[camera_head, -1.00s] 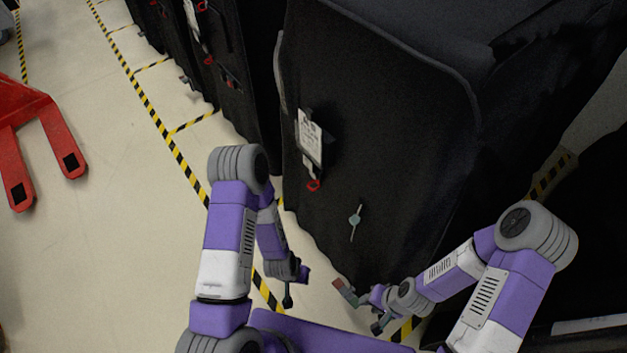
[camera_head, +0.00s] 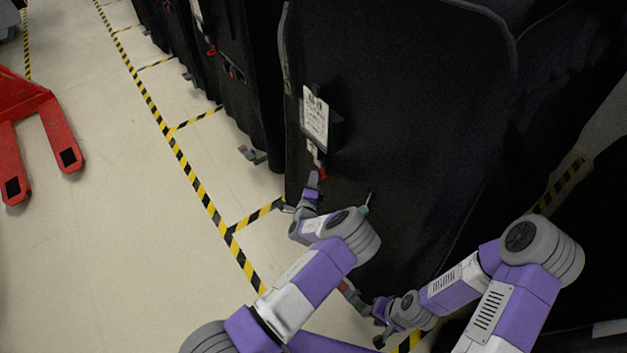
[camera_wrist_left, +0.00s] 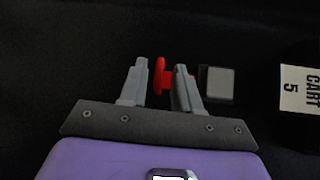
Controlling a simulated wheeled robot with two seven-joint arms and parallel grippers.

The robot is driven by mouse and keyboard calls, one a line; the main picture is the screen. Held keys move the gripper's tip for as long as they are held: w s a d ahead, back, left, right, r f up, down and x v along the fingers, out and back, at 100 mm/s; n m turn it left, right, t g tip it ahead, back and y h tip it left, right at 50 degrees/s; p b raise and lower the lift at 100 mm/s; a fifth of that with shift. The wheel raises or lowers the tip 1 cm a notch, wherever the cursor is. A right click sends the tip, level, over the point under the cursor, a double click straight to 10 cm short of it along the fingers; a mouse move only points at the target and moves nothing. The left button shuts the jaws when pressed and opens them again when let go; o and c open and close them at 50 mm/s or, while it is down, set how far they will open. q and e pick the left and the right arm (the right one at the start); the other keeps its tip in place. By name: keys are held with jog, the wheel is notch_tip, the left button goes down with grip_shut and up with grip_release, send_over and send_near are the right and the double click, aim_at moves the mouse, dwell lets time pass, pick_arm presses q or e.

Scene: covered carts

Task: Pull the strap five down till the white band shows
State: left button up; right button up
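The red pull (camera_head: 322,174) of the strap hangs below the white label on the front of the nearest black covered cart (camera_head: 420,120). In the left wrist view the red pull (camera_wrist_left: 160,76) shows between the two grey fingers of my left gripper (camera_wrist_left: 162,85). The fingers stand apart, with a gap between the pull and the left finger; the right finger overlaps the pull's end. A grey buckle (camera_wrist_left: 219,84) lies right of the fingers, and a "CART 5" label (camera_wrist_left: 298,89) is further right. My right gripper (camera_head: 381,328) is low near the cart's bottom; its fingers are too small to judge.
A grey, red and green piece (camera_head: 352,296) is near the floor by my right gripper. More covered carts stand behind left; a red pallet truck (camera_head: 45,130) stands far left.

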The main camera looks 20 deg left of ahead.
pick_arm(q)
jog(key=shift+w+a+f, duration=0.15)
jog(key=shift+w+f, duration=0.05)
jog(key=shift+w, duration=0.9)
grip_shut()
